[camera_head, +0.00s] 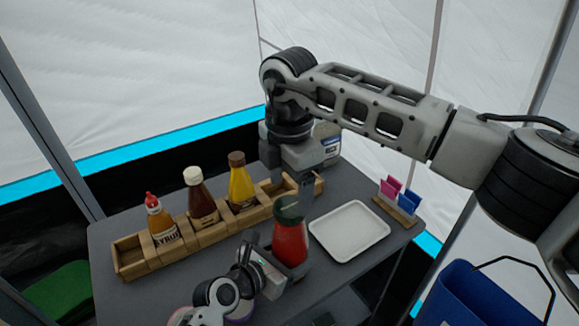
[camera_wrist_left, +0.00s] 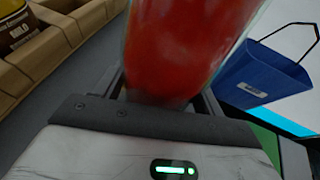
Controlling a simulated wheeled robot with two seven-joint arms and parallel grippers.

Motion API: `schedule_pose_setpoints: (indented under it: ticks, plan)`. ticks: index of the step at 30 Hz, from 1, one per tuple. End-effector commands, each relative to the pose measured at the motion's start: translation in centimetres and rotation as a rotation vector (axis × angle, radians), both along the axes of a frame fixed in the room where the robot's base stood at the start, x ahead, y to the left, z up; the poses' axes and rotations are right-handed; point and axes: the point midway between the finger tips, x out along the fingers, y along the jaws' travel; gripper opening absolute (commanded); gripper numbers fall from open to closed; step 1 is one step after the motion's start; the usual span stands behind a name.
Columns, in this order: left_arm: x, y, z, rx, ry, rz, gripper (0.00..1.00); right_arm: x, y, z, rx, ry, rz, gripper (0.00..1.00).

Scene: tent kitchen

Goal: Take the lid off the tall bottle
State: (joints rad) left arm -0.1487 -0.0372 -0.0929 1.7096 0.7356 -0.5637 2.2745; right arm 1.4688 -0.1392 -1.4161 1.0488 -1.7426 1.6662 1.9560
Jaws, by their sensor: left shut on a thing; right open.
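A tall red bottle (camera_head: 291,242) with a dark green lid (camera_head: 288,209) stands upright near the middle of the table. My left gripper (camera_head: 276,264) is shut around the bottle's lower body; the red bottle (camera_wrist_left: 175,50) fills the middle of the left wrist view, between the fingers. The lid is on the bottle. My right gripper (camera_head: 305,182) points down just above and behind the lid in the head view. It is open and apart from the lid as far as I can tell; its fingers are only partly visible.
A wooden rack (camera_head: 200,232) holds a syrup bottle (camera_head: 161,222), a brown bottle (camera_head: 202,202) and a yellow bottle (camera_head: 241,186). A white tray (camera_head: 349,231) lies right of the red bottle. A small card holder (camera_head: 397,206) and a blue bin (camera_head: 480,297) are farther right.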

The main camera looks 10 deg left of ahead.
Motion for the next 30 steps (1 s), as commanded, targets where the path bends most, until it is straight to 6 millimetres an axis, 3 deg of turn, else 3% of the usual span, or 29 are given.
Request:
schedule_pose_setpoints:
  ticks: [7,18,23,30]
  plan:
    - [0.0,0.0,0.0,0.000,0.001,0.000,0.06,0.0,0.0,-3.0,0.001,0.001,0.001,0.71]
    - [0.0,0.0,0.0,-0.001,0.002,0.001,0.06,0.0,0.0,-3.6,0.000,-0.001,0.002,0.71]
    - [0.0,0.0,0.0,-0.001,0.002,0.001,0.06,0.0,0.0,-3.5,0.001,-0.001,0.002,0.26]
    - [0.0,0.0,0.0,-0.001,0.002,0.001,0.06,0.0,0.0,-3.5,0.000,-0.001,0.103,0.25]
